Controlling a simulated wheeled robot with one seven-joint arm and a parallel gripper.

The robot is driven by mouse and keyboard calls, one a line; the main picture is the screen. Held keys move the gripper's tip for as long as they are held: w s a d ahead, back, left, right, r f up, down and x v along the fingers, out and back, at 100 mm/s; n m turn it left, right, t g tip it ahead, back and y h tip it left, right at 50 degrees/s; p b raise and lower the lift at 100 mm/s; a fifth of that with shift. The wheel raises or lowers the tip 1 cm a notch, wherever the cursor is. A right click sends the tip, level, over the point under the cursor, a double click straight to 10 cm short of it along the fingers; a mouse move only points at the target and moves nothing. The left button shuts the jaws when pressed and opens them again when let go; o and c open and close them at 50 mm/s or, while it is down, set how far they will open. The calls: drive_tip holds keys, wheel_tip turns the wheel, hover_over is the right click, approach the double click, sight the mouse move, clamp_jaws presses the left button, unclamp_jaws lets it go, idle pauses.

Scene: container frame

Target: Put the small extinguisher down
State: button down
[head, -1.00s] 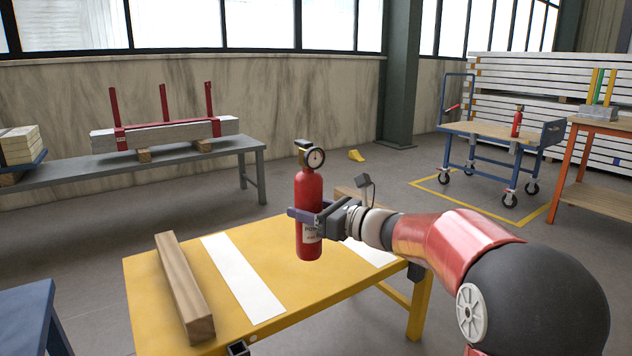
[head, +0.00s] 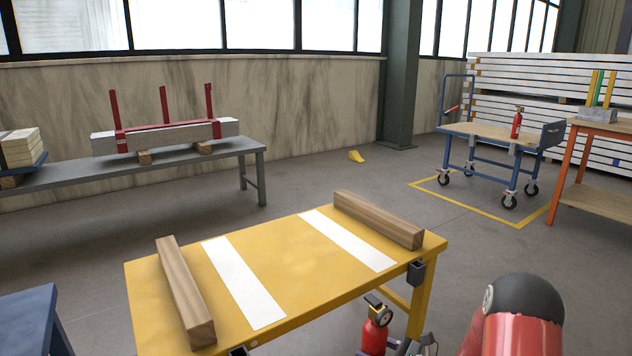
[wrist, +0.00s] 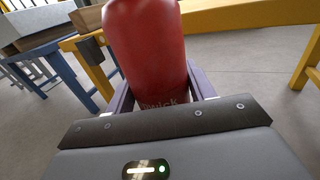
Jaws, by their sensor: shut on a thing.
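My gripper (wrist: 160,88) is shut on a red extinguisher (head: 375,338) with a black top and a round gauge. In the head view the extinguisher shows at the bottom edge, roughly upright, in front of the near right side of the yellow table (head: 265,250). Its lower part is cut off by the frame. In the wrist view the red body (wrist: 147,42) stands between the two purple-grey fingers. I cannot tell what is under its base.
Two wooden beams (head: 185,290) (head: 378,220) and two white strips (head: 243,283) lie on the yellow table. A blue cart (head: 490,133) at the back right carries another red extinguisher (head: 517,122). A grey bench (head: 225,148) stands at left. Open floor lies between.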

drive_tip(key=s+f+m+t+h, duration=0.1)
drive_tip(key=m+t+h, duration=0.1)
drive_tip(key=s+d+f+m+t+h, duration=0.1)
drive_tip(key=t+h, duration=0.1)
drive_tip(key=s+f+m+t+h, duration=0.1)
drive_tip(key=m+t+h, duration=0.1)
drive_tip(key=shift+s+d+f+m+h, duration=0.15)
drive_tip(key=shift+s+d+m+h, duration=0.1)
drive_tip(key=shift+d+m+h, duration=0.05)
